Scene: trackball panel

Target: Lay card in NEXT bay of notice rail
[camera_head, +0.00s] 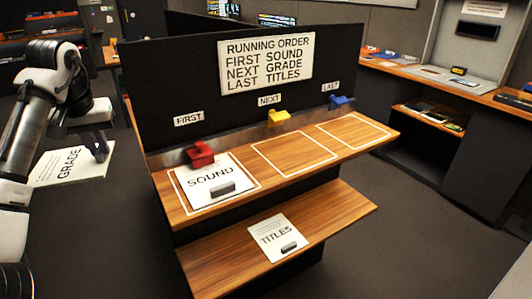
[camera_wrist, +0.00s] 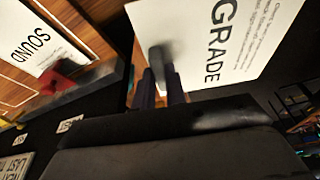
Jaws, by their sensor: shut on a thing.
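My gripper (camera_head: 97,148) is at the left of the head view, shut on the white GRADE card (camera_head: 68,168) and holding it in the air, left of the rail. The GRADE card also fills the top of the wrist view (camera_wrist: 240,30), with the gripper fingers (camera_wrist: 163,88) at its dark grip. The NEXT bay (camera_head: 293,151) is the empty white outline in the middle of the wooden notice rail (camera_head: 243,157), under the NEXT label (camera_head: 269,100) and a yellow clip (camera_head: 278,118). The SOUND card (camera_head: 213,176) lies in the FIRST bay. The LAST bay (camera_head: 352,130) is empty.
The TITLES card (camera_head: 272,238) lies on the lower shelf (camera_head: 330,215). A red clip (camera_head: 200,154) stands at the FIRST bay and a blue clip (camera_head: 341,102) at the LAST bay. A dark upright panel (camera_head: 175,75) with the running order sign (camera_head: 265,63) backs the rail.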

